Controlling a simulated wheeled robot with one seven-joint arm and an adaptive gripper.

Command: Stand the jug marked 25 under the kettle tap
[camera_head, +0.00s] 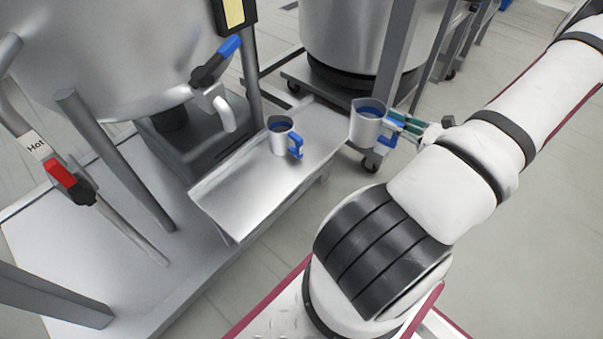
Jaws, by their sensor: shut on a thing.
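My gripper (399,124) is shut on a steel jug (366,128) with a blue inside and blue handle; it grips at the handle side. This jug is roughly upright, just beyond the right end of a steel shelf. A second, similar jug (279,141) stands upright on the shelf (238,200), its blue handle towards the right. No number is legible on either jug, so I cannot tell which is 25. The kettle tap's spout (224,112) points down at the shelf's back left, under a blue lever (222,57). Neither jug is under it.
The big steel kettle (120,60) fills the upper left. A red-handled valve (68,178) on a pipe labelled "Hot" stands at the left. Steel posts (396,60) and a second vessel (345,35) are behind the held jug. The shelf's front left is bare.

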